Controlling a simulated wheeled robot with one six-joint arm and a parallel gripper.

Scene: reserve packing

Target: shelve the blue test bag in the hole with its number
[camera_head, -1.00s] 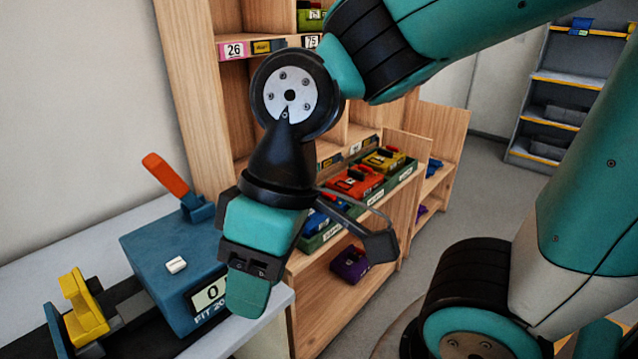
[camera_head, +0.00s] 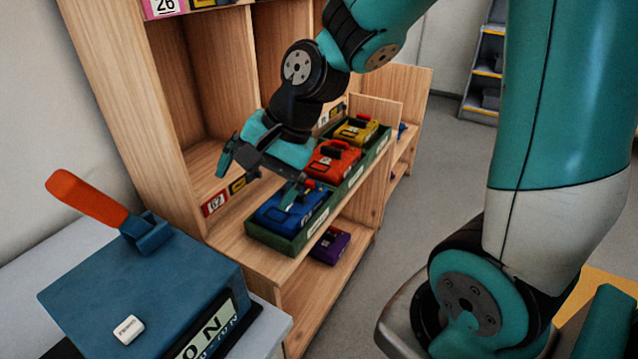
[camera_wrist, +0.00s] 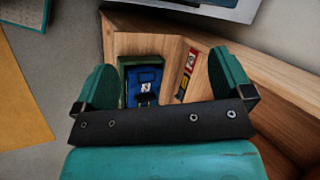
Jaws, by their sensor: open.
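The blue test bag (camera_head: 294,207) lies in the near compartment of a green tray (camera_head: 272,237) on the wooden shelf unit's ledge. It also shows in the wrist view (camera_wrist: 144,84), between my fingers but some way beyond them. My gripper (camera_head: 259,182) is open and empty, above and slightly left of the bag. In the wrist view its two fingers (camera_wrist: 165,78) stand wide apart. A hole label reading 62 (camera_head: 214,203) is on the shelf edge left of the tray. A label reading 26 (camera_head: 164,7) is on the upper shelf edge. The bag's own number is too small to read.
A red-orange bag (camera_head: 334,162) and a yellow bag (camera_head: 356,130) lie farther along the tray. A purple bag (camera_head: 330,246) is on the lower shelf. A blue box with an orange handle (camera_head: 140,290) stands at front left. The hole above label 62 looks empty.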

